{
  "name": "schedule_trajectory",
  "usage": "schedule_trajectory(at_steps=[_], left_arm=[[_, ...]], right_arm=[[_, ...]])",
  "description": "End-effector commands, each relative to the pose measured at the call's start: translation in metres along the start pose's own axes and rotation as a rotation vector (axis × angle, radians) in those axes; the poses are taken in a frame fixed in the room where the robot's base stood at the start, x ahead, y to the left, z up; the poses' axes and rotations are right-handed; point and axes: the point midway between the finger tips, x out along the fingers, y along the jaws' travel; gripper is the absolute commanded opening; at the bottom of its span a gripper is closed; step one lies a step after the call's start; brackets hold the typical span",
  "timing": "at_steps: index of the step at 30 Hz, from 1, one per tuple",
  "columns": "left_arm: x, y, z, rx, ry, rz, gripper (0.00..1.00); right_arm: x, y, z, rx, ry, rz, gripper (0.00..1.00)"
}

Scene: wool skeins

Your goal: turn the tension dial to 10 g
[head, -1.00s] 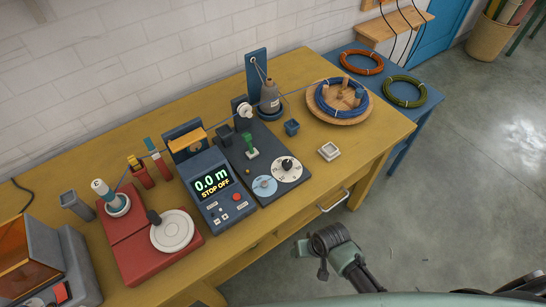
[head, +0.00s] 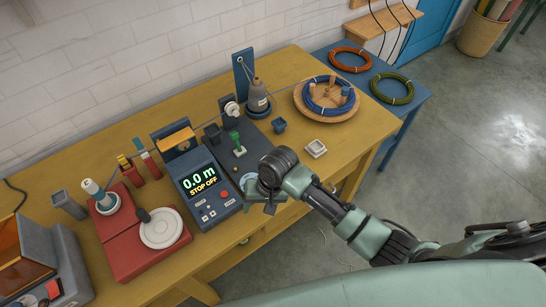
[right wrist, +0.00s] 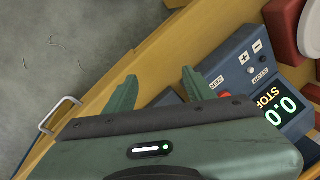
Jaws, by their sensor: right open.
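The dark blue tension unit (head: 228,157) stands on the yellow bench right of the counter box. Its pale blue dial (head: 247,180) shows only in part beside my right gripper. My right gripper (head: 262,198) is over the front end of the unit. In the right wrist view it is open (right wrist: 158,90), with nothing between its fingers; the bench edge shows behind them. No dial is visible there. My left gripper is out of view.
The counter box (head: 208,190) reads 0.0 m, STOP OFF. A red winder (head: 125,232) stands left of it. A grey cone (head: 257,99), a small dark blue cup (head: 279,125), a white square dish (head: 316,148) and a wooden plate with blue yarn (head: 310,110) are around the unit.

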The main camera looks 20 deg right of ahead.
Motion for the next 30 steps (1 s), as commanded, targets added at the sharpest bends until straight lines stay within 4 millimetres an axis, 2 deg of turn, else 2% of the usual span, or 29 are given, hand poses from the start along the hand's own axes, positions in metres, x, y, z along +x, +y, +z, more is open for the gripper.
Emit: schedule_trajectory(at_steps=[5, 9, 12, 15, 20, 23, 30], left_arm=[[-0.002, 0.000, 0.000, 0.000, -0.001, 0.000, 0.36], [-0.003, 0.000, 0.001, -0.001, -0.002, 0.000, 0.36], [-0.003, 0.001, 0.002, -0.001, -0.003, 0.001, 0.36], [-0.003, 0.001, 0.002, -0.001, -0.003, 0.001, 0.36], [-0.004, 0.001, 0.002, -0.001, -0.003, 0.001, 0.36], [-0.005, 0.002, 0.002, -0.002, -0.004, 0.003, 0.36], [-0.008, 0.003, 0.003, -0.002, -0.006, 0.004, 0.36]], right_arm=[[-0.016, -0.002, -0.045, 0.127, -0.020, 0.062, 0.54], [-0.038, 0.012, -0.099, 0.328, -0.018, 0.150, 0.54], [-0.059, 0.025, -0.132, 0.472, 0.000, 0.200, 0.54], [-0.076, 0.035, -0.154, 0.577, 0.017, 0.229, 0.54], [-0.084, 0.042, -0.166, 0.646, 0.027, 0.246, 0.54], [-0.074, 0.045, -0.166, 0.651, 0.026, 0.246, 0.54], [-0.036, 0.054, -0.163, 0.649, 0.026, 0.246, 0.54]])
